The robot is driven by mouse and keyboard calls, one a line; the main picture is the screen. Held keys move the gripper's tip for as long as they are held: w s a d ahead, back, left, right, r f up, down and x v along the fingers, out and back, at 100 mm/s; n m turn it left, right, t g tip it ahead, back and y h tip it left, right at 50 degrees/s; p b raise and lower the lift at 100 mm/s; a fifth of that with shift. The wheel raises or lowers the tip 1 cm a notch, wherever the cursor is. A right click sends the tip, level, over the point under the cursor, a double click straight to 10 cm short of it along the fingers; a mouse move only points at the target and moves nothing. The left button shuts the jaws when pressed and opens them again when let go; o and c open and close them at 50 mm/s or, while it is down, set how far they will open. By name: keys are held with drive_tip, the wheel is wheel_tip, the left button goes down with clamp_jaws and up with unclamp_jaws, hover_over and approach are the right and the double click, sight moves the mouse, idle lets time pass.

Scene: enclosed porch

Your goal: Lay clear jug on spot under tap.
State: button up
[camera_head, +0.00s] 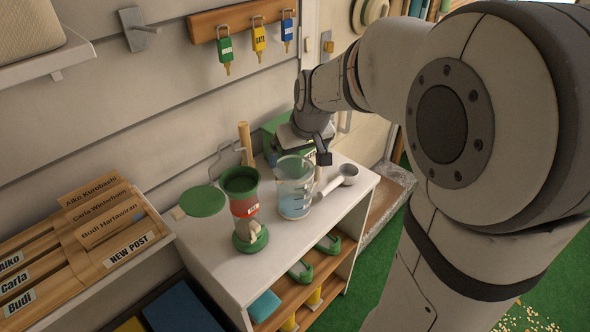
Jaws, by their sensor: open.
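The clear jug (294,192) stands upright on the white cabinet top (215,262), with some bluish liquid or tint in its lower part. My gripper (318,150) is open, just behind and above the jug's right rim. One dark finger shows clearly; the other is hard to make out. I cannot tell whether a finger touches the jug. I cannot make out a tap or a marked spot under one.
A red and green container (243,203) stands left of the jug, beside a green round lid (203,201). A metal scoop (346,176) lies to the right. A green box (272,137) is behind. The cabinet's front left top is clear.

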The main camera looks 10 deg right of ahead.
sight(293, 162)
drive_tip(key=x, duration=0.5)
drive_tip(key=shift+s+a+p, duration=0.1)
drive_tip(key=shift+a+p, duration=0.15)
drive_tip(key=shift+p, duration=0.1)
drive_tip(key=shift+c, duration=0.4)
drive_tip(key=shift+r, duration=0.15)
drive_tip(key=c, duration=1.4)
